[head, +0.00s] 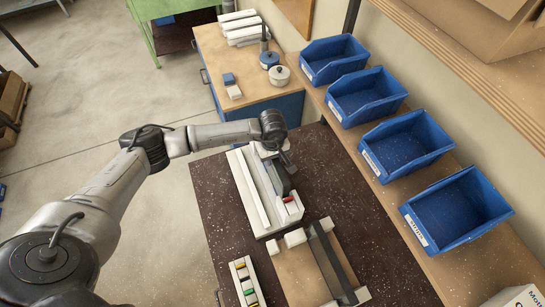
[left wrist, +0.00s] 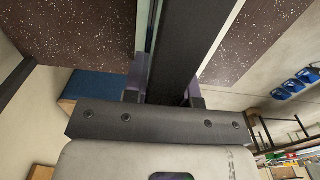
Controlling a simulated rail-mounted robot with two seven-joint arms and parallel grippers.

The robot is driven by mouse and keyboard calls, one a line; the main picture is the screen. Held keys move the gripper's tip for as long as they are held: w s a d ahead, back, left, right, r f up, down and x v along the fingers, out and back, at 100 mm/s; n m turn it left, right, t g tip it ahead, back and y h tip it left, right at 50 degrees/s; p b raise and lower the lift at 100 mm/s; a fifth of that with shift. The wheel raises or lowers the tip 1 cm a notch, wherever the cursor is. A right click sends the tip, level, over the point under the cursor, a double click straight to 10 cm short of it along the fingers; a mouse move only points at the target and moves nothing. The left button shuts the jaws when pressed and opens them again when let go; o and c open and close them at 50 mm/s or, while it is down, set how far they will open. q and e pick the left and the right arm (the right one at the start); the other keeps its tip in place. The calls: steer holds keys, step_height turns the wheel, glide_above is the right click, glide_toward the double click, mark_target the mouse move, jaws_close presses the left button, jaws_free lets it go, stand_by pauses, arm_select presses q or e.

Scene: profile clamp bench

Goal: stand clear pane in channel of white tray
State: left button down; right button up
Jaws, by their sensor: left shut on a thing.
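The white tray (head: 262,224) lies on the dark speckled bench top in the head view, with a long raised strip along it. My left gripper (head: 279,157) is over its far right part. It is shut on a narrow slab, which looks to be the clear pane (left wrist: 176,45). In the left wrist view the slab looks dark, with a pale greenish edge, and runs away between the fingers of my left gripper (left wrist: 163,97). In the head view a dark grey upright shape stands over the tray below the gripper. I cannot tell whether the slab's lower edge is in the channel.
A red piece (head: 289,198) is at the tray's near right end. A board with a dark bar (head: 332,262) and white blocks lies nearer. A white holder (head: 241,270) with coloured pieces is beside it. Several blue bins (head: 408,143) line the right shelf. Bench at right is clear.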

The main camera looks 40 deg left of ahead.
arm_select(q)
steer(key=c, duration=1.2)
jaws_free()
steer(key=o, duration=0.4)
steer(key=shift+c, duration=0.2)
steer(key=shift+f, duration=0.1)
steer(key=shift+r, duration=0.2)
steer(key=shift+r+p, duration=0.8)
steer(key=shift+r, duration=0.5)
steer(key=shift+r+p, duration=1.3)
steer(key=shift+r, duration=1.3)
